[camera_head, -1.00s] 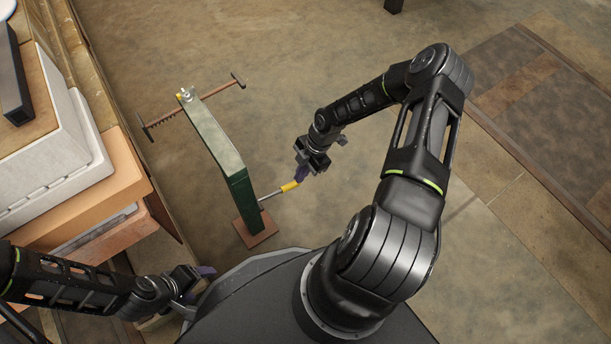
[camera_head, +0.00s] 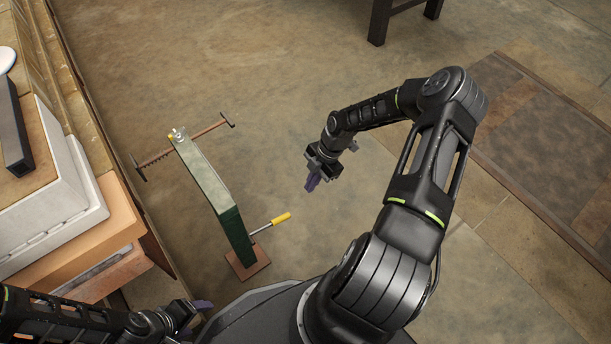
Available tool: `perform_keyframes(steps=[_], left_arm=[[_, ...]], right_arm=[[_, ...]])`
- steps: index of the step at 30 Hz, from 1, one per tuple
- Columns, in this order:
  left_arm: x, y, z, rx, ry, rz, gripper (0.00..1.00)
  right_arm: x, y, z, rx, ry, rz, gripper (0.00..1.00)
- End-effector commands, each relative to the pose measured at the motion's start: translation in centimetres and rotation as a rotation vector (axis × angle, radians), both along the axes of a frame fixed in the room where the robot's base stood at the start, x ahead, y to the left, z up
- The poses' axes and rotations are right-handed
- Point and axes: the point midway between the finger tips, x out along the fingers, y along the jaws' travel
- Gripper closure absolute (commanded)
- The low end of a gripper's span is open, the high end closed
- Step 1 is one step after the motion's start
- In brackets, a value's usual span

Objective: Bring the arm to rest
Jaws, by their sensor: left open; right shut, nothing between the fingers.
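My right gripper (camera_head: 313,182) hangs over the floor right of the green post, shut and empty, with purple fingertips together. It is apart from the yellow-handled lever (camera_head: 281,219) that sticks out of the post's side. My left gripper (camera_head: 200,306) is at the lower left, beside my base. Its purple fingertip shows, and it holds nothing that I can see. The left arm is partly cut off by the frame's bottom edge.
The green post (camera_head: 217,188) stands on a brown square foot (camera_head: 247,267), with a threaded crossbar (camera_head: 190,143) at its top. Stacked boxes (camera_head: 60,205) fill the left side. A dark table leg (camera_head: 380,20) stands at the top. Floor between is clear.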

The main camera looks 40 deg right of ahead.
Motion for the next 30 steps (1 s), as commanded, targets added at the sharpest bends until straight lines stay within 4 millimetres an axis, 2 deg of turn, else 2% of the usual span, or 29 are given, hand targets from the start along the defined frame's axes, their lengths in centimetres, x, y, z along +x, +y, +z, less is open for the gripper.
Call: perform_keyframes(steps=[11, 15, 17, 19, 20, 22, 25, 27, 30], left_arm=[[0.0, 0.0, 0.0, 0.0, 0.0, 0.0, 0.31], [0.0, 0.0, 0.0, 0.0, 0.0, 0.0, 0.31], [0.0, 0.0, 0.0, 0.0, 0.0, 0.0, 0.31], [0.0, 0.0, 0.0, 0.0, 0.0, 0.0, 0.31], [0.0, 0.0, 0.0, 0.0, 0.0, 0.0, 0.31], [0.0, 0.0, 0.0, 0.0, 0.0, 0.0, 0.31], [0.0, 0.0, 0.0, 0.0, 0.0, 0.0, 0.31], [0.0, 0.0, 0.0, 0.0, 0.0, 0.0, 0.31], [0.0, 0.0, 0.0, 0.0, 0.0, 0.0, 0.31]], right_arm=[[0.1, 0.0, 0.0, 0.002, 0.011, -0.038, 1.0], [1.4, 0.0, 0.1, 0.02, 0.019, -0.229, 1.0], [2.1, 0.8, 0.1, 0.056, 0.03, -0.374, 1.0], [2.2, 2.3, -0.3, 0.118, 0.069, -0.592, 1.0], [2.0, 3.2, -0.6, 0.15, 0.097, -0.698, 1.0], [1.8, 6.5, -0.9, 0.233, 0.177, -0.942, 1.0], [0.4, 12.9, -1.2, 0.333, 0.337, -1.285, 1.0], [-1.7, 17.5, -1.2, 0.363, 0.461, -1.506, 1.0], [-5.7, 22.1, -1.0, 0.338, 0.578, -1.737, 1.0]])
